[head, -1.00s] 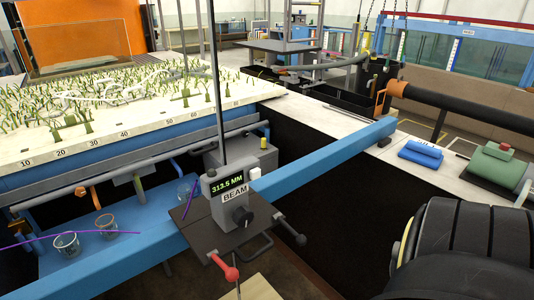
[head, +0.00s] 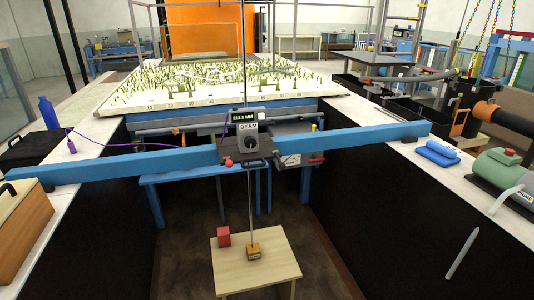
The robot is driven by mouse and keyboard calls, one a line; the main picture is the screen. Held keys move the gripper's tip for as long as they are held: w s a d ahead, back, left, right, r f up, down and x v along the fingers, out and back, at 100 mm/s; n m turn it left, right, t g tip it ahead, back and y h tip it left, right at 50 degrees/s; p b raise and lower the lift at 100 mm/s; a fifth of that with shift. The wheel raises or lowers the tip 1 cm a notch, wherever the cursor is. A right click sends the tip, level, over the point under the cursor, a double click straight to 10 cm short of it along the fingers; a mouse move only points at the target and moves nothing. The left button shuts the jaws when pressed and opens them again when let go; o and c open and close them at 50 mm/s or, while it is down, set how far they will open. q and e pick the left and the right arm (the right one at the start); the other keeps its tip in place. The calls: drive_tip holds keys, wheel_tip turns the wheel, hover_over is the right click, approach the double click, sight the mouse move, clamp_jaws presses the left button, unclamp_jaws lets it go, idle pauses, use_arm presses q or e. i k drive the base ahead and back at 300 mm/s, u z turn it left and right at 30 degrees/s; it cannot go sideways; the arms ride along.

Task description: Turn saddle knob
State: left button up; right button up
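The saddle (head: 235,157) is a dark plate with a grey gauge box (head: 243,127) marked BEAM, riding on the long blue beam (head: 355,138). The box has a lit green display, its digits too small to read surely now. A black round knob (head: 250,141) sits on the box's front face. A red ball-ended handle (head: 230,163) sticks out below the plate's left front. A thin vertical rod (head: 250,205) runs through the saddle. Neither of my grippers is in view, and nothing touches the knob.
The beam spans a dark channel between two pale side ledges. Below the saddle stands a small wooden table (head: 274,268) with a red cube (head: 223,236) and an orange-yellow block (head: 254,250) at the rod's foot. A vegetated model bed (head: 210,80) lies behind the beam.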

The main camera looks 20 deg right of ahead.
sight(249, 141)
drive_tip(key=z, duration=1.4)
drive_tip(key=i, duration=1)
